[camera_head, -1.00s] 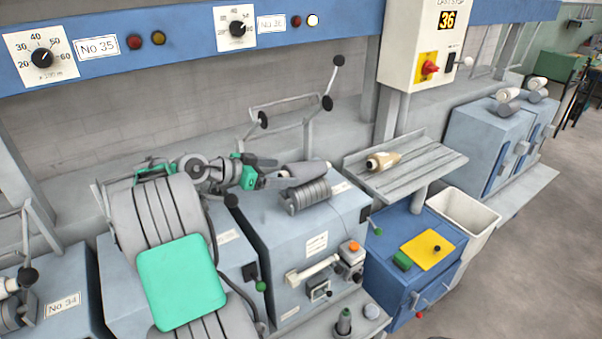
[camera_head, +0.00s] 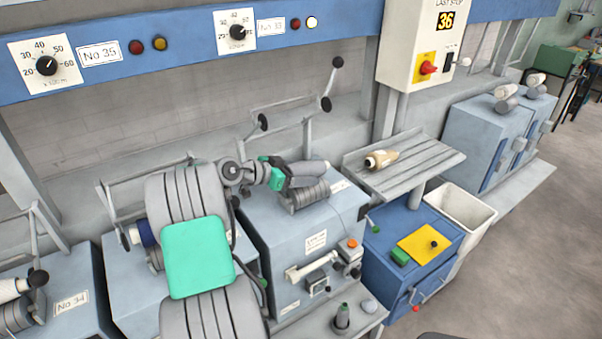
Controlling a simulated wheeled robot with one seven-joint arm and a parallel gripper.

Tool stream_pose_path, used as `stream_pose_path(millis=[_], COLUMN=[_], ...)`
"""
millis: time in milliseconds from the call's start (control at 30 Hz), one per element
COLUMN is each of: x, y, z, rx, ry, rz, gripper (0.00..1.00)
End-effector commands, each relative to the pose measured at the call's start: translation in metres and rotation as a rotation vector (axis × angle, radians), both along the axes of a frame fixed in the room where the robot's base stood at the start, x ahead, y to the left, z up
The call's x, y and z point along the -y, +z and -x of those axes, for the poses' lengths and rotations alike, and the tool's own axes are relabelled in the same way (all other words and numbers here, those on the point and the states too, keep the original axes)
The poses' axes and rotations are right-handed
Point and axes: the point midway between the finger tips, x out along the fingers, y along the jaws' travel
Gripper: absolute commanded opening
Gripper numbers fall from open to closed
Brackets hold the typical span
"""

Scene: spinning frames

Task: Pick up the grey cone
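The grey cone (camera_head: 311,173) lies on its side above a grooved grey drum (camera_head: 306,194) on top of the middle blue-grey machine. My gripper (camera_head: 291,176), with green and dark parts, is at the cone's left end and hides that end. The gap between its fingers is too small and covered to tell whether they grip the cone. The cone's right end shows free of the gripper. No gap between cone and drum can be made out.
A wire frame with black knobs (camera_head: 326,104) stands behind the cone. A tan cone (camera_head: 380,160) lies on the slatted grey shelf (camera_head: 420,171) to the right. A grey, green-topped piece (camera_head: 342,315) stands on the lower ledge. A white bin (camera_head: 460,212) stands right of the blue cabinet.

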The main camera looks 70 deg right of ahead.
Motion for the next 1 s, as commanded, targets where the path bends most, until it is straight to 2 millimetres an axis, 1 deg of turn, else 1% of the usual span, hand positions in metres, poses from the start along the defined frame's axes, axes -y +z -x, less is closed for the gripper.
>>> stream_pose_path(millis=[33,67,700,1000], x=[-0.0001,0.0,0.0,0.0003], y=[0.0002,0.0003,0.0006,0.0034], z=[-0.0001,-0.0001,-0.0003,-0.0004], rx=[0.0,0.0,0.001,0.002], ry=[0.0,0.0,0.001,-0.001], rz=[0.0,0.0,0.001,0.003], gripper=[0.7,0.67,0.15,0.14])
